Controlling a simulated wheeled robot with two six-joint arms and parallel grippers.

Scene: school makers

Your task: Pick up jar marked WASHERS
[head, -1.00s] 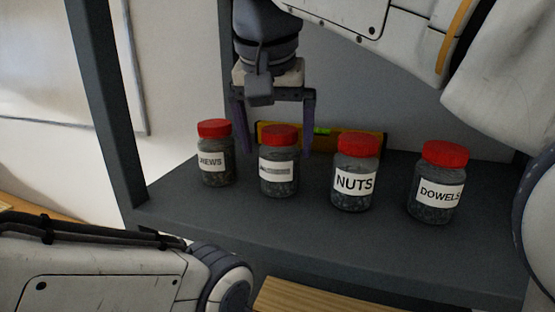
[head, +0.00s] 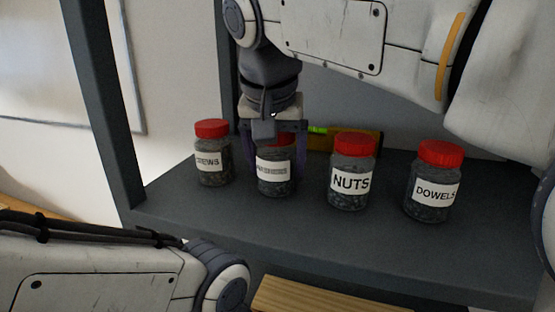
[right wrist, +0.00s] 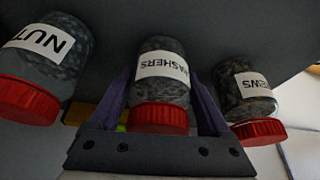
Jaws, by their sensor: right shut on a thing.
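The WASHERS jar (head: 276,182) has a red lid and a white label and stands upright on the dark shelf, second from the left. My right gripper (head: 275,165) reaches down over it from above, shut on the jar with one finger on each side. In the right wrist view the WASHERS jar (right wrist: 163,75) sits between the two purple fingers (right wrist: 163,100), and its label reads upside down. The palm hides part of the lid in the head view. My left gripper is not in view; only part of my left arm shows at the lower left.
A jar ending in "EWS" (head: 212,166) stands close on the left. The NUTS jar (head: 350,184) and DOWELS jar (head: 433,194) stand to the right. A yellow level (head: 345,143) lies behind them. A shelf post (head: 99,110) rises at the left. The shelf's front strip is clear.

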